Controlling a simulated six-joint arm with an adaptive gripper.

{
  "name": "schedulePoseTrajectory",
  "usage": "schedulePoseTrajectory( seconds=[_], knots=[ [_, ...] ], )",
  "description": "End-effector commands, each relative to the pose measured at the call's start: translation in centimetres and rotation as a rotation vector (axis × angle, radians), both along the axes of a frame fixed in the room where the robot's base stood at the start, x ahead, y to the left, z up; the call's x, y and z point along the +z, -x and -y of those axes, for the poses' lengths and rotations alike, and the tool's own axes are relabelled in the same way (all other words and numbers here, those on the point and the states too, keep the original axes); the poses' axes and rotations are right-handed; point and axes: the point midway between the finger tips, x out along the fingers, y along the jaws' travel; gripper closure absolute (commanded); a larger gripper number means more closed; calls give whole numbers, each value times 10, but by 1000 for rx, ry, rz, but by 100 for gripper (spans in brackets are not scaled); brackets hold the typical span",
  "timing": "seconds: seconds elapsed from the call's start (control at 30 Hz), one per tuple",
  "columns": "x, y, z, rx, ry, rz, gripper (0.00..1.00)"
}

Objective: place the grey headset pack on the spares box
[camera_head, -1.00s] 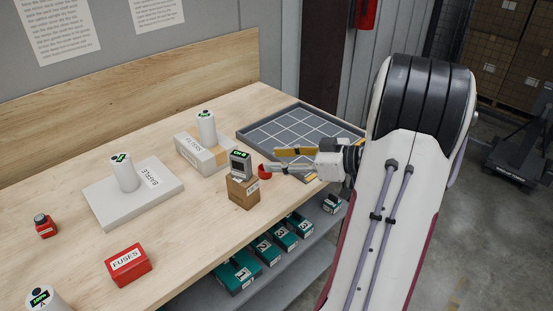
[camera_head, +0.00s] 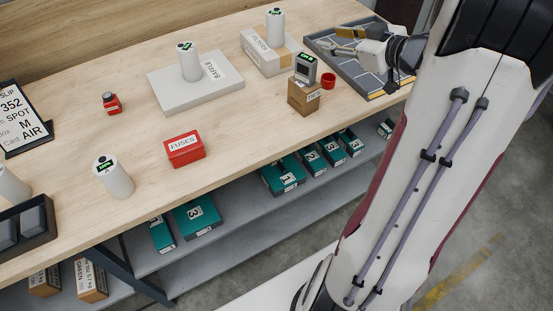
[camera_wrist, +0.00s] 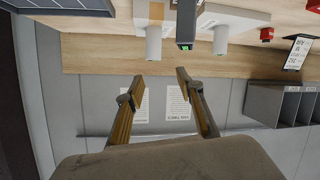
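A dark grey block with a small green display (camera_head: 306,68), which looks like the headset pack, stands upright on a small cardboard box (camera_head: 303,97). The box's label is too small to read, so I cannot confirm that it is the spares box. My gripper (camera_head: 338,40) is open and empty, above and behind the block in the head view, apart from it. In the wrist view, my gripper (camera_wrist: 161,75) has its two fingers spread with nothing between them. The grey block (camera_wrist: 186,28) shows upside down beyond the fingertips.
A red cup (camera_head: 328,81) stands close right of the cardboard box. The filters box (camera_head: 265,62) with a white cylinder is behind it. A grid tray (camera_head: 376,92) lies under my gripper. The red fuses box (camera_head: 184,149) is front left, with bare table between.

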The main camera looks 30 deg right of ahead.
Motion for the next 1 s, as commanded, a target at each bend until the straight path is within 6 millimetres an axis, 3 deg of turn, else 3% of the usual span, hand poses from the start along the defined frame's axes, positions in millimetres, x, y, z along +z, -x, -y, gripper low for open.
schedulePoseTrajectory(
  seconds=[0.2,0.47,0.73,1.0],
  knots=[
    [37,-21,-10,-140,116,5,63],
    [72,-21,-28,-301,187,-13,63],
    [91,3,-59,-437,188,-71,63],
    [86,45,-104,-519,130,-177,63]
  ],
)
